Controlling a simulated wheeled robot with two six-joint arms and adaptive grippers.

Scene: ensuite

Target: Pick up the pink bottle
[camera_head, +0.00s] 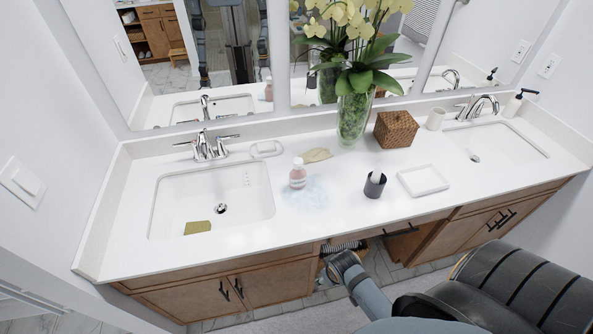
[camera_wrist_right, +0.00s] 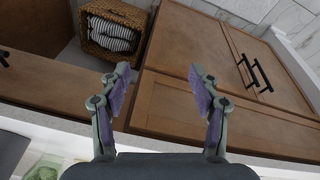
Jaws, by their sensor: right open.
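The pink bottle (camera_head: 298,174) stands upright on the white counter, just right of the left sink, with a white cap and a pale label. Its reflection shows in the mirror. My right arm comes in from the bottom of the head view and reaches toward the counter's front edge, low in front of the cabinets. In the right wrist view my right gripper (camera_wrist_right: 158,75) is open and empty, with cabinet fronts and an open shelf space beyond its fingers. It is apart from the bottle, which does not show in that view. My left gripper is not in view.
A dark cup (camera_head: 375,185) and white tray (camera_head: 423,180) stand right of the bottle. Behind are a glass vase of orchids (camera_head: 354,118) and a woven box (camera_head: 396,129). A striped-cloth basket (camera_wrist_right: 113,30) sits below.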

